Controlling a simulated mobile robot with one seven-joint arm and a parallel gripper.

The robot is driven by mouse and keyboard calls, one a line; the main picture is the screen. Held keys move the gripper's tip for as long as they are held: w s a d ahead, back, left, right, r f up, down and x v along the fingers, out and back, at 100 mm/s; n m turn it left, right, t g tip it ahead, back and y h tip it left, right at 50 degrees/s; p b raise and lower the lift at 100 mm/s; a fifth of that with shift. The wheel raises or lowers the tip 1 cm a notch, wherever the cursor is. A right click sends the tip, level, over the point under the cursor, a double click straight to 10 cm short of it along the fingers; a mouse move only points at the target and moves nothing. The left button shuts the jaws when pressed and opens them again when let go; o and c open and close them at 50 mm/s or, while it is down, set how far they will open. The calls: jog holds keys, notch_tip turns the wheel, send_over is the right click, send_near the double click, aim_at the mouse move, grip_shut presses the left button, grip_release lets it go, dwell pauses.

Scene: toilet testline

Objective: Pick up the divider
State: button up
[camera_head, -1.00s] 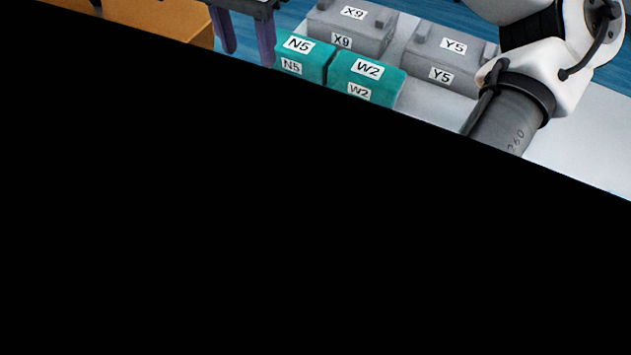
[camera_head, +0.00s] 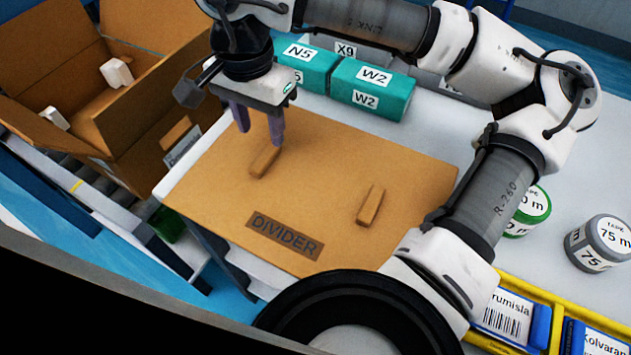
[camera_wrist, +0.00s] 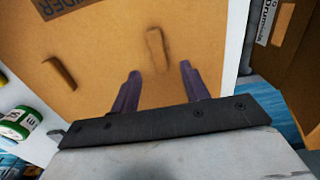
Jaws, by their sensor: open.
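The divider (camera_head: 315,160) is a flat brown cardboard sheet lying on the white table, with the word DIVIDER printed near its front edge. It carries two raised brown grips, a left one (camera_head: 264,162) and a right one (camera_head: 370,205). My gripper (camera_head: 258,138) is open above the left grip, its purple fingers pointing down. In the wrist view the divider (camera_wrist: 100,60) fills much of the picture. The nearer grip (camera_wrist: 158,50) shows beyond and between my open fingers (camera_wrist: 158,80), with nothing held. I cannot tell the exact height gap.
An open cardboard box (camera_head: 150,110) with white items inside stands at the left. Tape rolls, including a grey one (camera_head: 598,243), and a yellow rack (camera_head: 540,315) are at the right.

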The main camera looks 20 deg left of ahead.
jog(key=shift+s+f, duration=0.15)
jog(key=shift+f, duration=1.3)
jog(key=shift+s+f, duration=0.15)
jog(key=shift+f, duration=1.3)
grip_shut()
jog(key=shift+r+p, duration=0.15)
jog(key=shift+p, duration=0.15)
